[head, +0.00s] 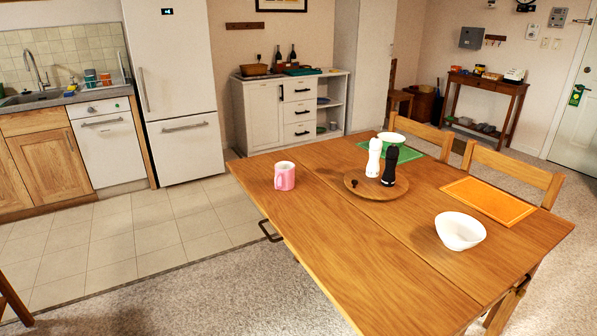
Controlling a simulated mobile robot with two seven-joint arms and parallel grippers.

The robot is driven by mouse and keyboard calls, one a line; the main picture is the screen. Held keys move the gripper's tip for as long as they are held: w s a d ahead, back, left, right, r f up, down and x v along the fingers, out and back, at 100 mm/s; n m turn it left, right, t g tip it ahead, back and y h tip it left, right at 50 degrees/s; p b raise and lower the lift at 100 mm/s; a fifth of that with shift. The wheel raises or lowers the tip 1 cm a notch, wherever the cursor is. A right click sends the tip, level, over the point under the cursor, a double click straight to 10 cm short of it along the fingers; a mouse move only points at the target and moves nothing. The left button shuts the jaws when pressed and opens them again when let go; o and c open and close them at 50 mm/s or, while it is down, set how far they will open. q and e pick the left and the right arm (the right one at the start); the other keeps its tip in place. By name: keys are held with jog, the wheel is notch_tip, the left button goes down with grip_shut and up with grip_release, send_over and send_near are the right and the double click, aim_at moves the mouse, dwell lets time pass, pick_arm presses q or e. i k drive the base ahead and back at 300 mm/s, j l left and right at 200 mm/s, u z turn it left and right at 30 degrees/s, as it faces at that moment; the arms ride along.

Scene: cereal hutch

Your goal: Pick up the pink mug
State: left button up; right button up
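The pink mug (285,177) stands upright on the wooden table (330,240), near the table's left corner. Its body is pink with a pale rim, and its handle is on the left side in the picture. Nothing touches the mug. Neither of my grippers shows in the head view.
A round wooden board (360,186) right of the mug carries a white mill (374,158) and a black mill (390,166). A white bowl (460,231), an orange placemat (488,200) and a green placemat (411,153) lie farther right. Chairs (515,172) line the far side. Floor left of the table is clear.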

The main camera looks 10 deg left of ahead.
aim_at(285, 178)
jog(key=i+j+u, duration=0.15)
jog(key=u, duration=0.35)
jog(key=i+j+u, duration=0.15)
jog(key=u, duration=0.35)
jog(key=i+u, duration=0.5)
jog(key=i, duration=0.8)
